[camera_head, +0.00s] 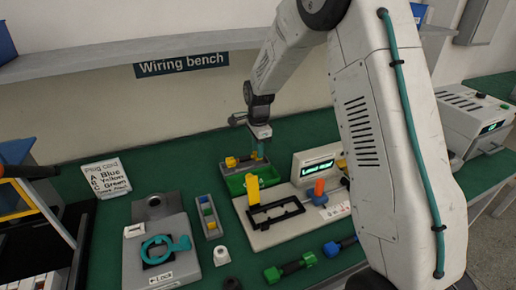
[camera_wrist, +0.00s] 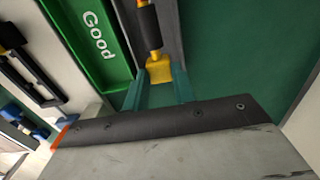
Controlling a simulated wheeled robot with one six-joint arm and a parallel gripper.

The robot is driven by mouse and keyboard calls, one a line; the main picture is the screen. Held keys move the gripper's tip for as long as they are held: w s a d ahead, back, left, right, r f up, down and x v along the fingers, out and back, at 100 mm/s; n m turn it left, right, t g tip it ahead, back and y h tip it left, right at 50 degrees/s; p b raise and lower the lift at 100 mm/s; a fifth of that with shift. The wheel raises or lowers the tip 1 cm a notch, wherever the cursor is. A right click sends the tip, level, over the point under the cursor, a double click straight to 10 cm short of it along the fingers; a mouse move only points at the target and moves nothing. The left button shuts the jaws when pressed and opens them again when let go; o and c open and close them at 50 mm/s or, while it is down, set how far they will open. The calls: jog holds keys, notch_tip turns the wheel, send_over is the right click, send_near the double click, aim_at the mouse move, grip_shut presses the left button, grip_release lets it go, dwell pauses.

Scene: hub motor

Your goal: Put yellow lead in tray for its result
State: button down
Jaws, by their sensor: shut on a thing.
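The yellow lead (camera_head: 232,162) has yellow ends and a dark middle. It is at the back edge of the green tray (camera_head: 236,186) in the head view. My gripper (camera_head: 261,152) points down there, with its teal fingers shut on one yellow end. In the wrist view, the lead's yellow end (camera_wrist: 158,73) is between the fingertips, and its dark sleeve runs over a grey strip beside the green tray marked "Good" (camera_wrist: 113,62). I cannot tell whether the lead rests on anything. Its far end is cut off in the wrist view.
A green lead (camera_head: 290,267) and a blue lead (camera_head: 332,248) lie nearer. A narrow rack (camera_head: 208,217) and a fixture with a teal ring (camera_head: 160,270) are left.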

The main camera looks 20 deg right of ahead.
jog(key=shift+f, duration=1.45)
jog(key=c, duration=1.1)
grip_release()
jog(key=shift+o, duration=0.2)
jog(key=shift+r, duration=0.1)
jog(key=shift+w+r, duration=0.1)
jog(key=shift+r, duration=0.2)
notch_tip(320, 180, up, 7)
